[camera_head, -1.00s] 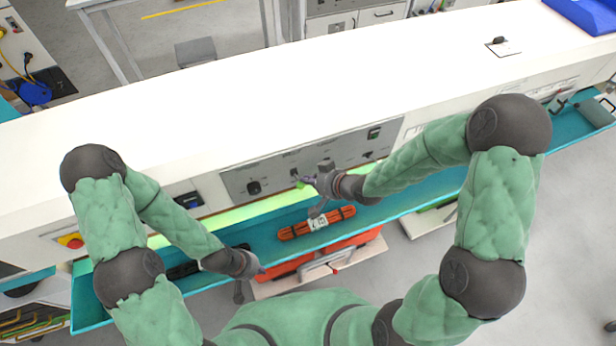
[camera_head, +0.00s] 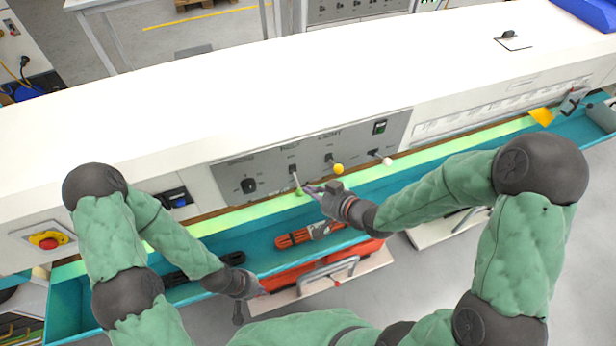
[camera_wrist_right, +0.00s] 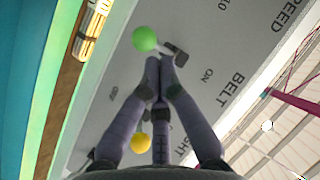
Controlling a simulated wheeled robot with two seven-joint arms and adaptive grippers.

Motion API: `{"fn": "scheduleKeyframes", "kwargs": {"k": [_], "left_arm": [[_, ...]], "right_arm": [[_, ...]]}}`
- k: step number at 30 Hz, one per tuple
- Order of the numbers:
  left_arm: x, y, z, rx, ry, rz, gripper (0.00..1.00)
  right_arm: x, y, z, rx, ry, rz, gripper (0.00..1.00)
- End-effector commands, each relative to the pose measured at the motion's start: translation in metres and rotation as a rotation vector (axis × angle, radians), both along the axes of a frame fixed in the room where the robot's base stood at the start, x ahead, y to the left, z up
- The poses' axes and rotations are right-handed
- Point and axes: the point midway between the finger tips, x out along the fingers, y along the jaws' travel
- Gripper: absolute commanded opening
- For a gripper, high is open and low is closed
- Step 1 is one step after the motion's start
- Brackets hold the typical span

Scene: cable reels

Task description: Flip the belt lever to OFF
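The belt lever has a green ball knob (camera_head: 299,192) on a short metal rod on the grey control panel (camera_head: 235,178). In the right wrist view the green knob (camera_wrist_right: 145,39) stands out from the panel beside the word BELT, with ON and OFF printed nearby. My right gripper (camera_head: 312,189) is just right of the knob. In the right wrist view its fingertips (camera_wrist_right: 160,64) are nearly together, with nothing between them, close to the lever; contact cannot be told. My left gripper (camera_head: 246,295) hangs low over the trough's front edge, its fingers unclear.
A yellow-knobbed lever (camera_head: 338,169) and a white-knobbed lever (camera_head: 387,161) stand right of the green one. A black dial (camera_head: 249,186) is to its left. Below, the teal trough (camera_head: 262,255) holds an orange cable bundle (camera_head: 292,239). A red emergency button (camera_head: 48,242) is far left.

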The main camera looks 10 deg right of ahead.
Motion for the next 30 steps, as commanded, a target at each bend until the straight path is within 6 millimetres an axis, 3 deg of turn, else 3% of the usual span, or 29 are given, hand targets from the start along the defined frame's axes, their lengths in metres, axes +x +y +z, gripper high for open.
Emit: {"fn": "scheduleKeyframes", "kwargs": {"k": [19, 30], "left_arm": [[0.000, 0.000, 0.018, 0.000, -0.001, 0.000, 0.00], [0.000, 0.000, 0.018, 0.000, -0.001, 0.000, 0.00]], "right_arm": [[0.001, 0.000, 0.019, -0.001, 0.000, -0.001, 0.00], [0.001, 0.000, 0.019, -0.001, 0.000, -0.001, 0.00]]}}
